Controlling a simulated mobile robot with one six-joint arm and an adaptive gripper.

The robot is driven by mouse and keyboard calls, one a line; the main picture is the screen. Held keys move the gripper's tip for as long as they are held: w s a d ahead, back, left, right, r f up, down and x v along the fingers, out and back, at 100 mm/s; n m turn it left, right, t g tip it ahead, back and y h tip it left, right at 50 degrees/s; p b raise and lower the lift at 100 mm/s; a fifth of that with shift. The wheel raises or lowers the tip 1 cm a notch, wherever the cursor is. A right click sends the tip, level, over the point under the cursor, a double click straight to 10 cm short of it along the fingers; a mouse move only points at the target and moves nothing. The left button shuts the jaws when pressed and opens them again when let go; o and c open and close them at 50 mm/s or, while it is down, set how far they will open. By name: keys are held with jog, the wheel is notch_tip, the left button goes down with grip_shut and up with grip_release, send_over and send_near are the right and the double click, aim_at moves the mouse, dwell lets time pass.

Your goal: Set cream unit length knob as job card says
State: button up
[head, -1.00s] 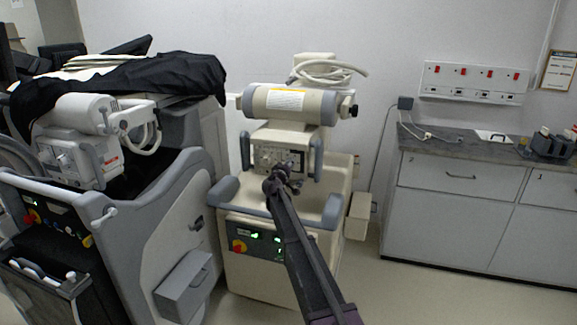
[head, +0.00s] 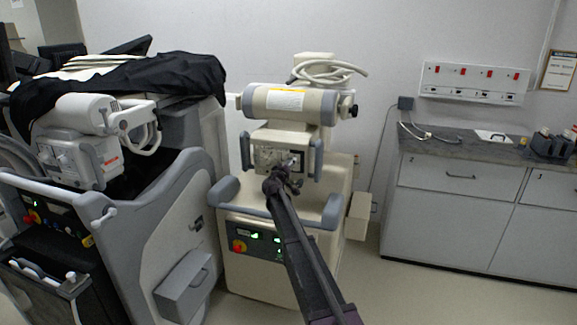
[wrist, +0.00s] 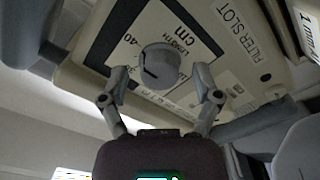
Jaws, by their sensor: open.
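The cream unit (head: 262,201) stands in the middle of the head view with a control panel on its front. In the wrist view its length knob (wrist: 160,65) is a round grey knob with a dark pointer slot on its left side, on a white dial plate marked LENGTH, cm and 40. My gripper (wrist: 161,97) is open, with one finger on each side just below the knob; I cannot tell whether they touch it. In the head view my gripper (head: 291,172) is in front of the panel and hides part of it.
A grey unit (head: 180,225) with a black cover (head: 175,80) stands close on the left.

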jog(key=v, duration=1.2)
jog(key=s+d+f+m+g+h, duration=0.1)
jog(key=s+d+f+m+g, duration=0.2)
jog(key=s+d+f+g, duration=0.45)
jog(key=s+d+f+m+g, duration=0.3)
jog(key=s+d+f, duration=0.1)
jog(key=s+d, duration=0.7)
jog(key=s+a+f+n+g+y, duration=0.1)
jog(key=s+f+g+y, duration=0.25)
jog(key=s, duration=0.85)
jog(key=s+a+f+g+y, duration=0.1)
jog(key=s+f+g+y, duration=0.25)
jog(key=s, duration=0.75)
notch_tip(320, 180, up, 17)
jog(key=p, duration=1.7)
jog(key=shift+s+a+t, duration=0.25)
jog(key=shift+s+t, duration=0.1)
jog(key=shift+s, duration=0.15)
jog(key=shift+r, duration=0.15)
